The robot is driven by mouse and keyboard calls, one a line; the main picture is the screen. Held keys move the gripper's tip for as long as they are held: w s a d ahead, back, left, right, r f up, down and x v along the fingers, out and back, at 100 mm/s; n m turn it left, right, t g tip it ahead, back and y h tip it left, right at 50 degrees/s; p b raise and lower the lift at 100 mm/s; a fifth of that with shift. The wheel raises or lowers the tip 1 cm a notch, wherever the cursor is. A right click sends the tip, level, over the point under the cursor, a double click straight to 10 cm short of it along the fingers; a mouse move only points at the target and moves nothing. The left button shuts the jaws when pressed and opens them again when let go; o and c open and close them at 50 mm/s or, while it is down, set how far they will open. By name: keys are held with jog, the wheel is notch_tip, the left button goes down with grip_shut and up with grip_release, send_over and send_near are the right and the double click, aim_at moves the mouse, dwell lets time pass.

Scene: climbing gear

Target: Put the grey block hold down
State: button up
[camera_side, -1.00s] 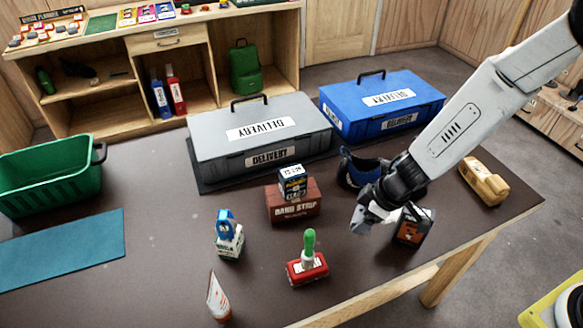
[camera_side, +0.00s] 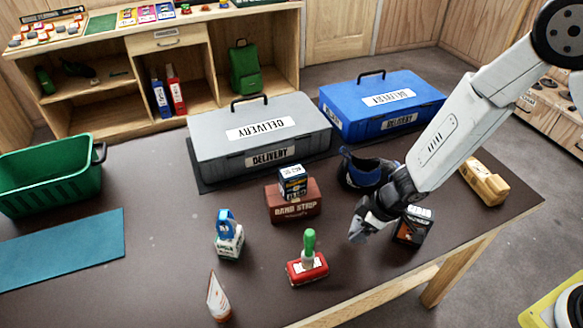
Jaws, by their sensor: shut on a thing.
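My gripper (camera_side: 366,222) is at the right of centre, pointing down and to the left above the dark table. It is shut on the grey block hold (camera_side: 357,232), a small grey piece at the fingertips, partly hidden by the fingers. The hold appears low over the table, between the red stamp with a green handle (camera_side: 307,268) and a small black box (camera_side: 414,228). I cannot tell whether it touches the tabletop (camera_side: 370,275).
A blue and black shoe (camera_side: 362,170) stands just behind my gripper. A brown box (camera_side: 293,203) carries a small dark box (camera_side: 293,182). Grey (camera_side: 215,155) and blue (camera_side: 350,112) delivery cases stand behind. A yellow-tan object (camera_side: 484,184) lies right. Bare table lies in front.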

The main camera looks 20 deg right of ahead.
aim_at(356, 244)
jog(key=shift+f, duration=0.35)
jog(key=shift+f, duration=2)
jog(key=shift+f, duration=0.1)
jog(key=o, duration=1.2)
jog(key=shift+v, duration=6.05)
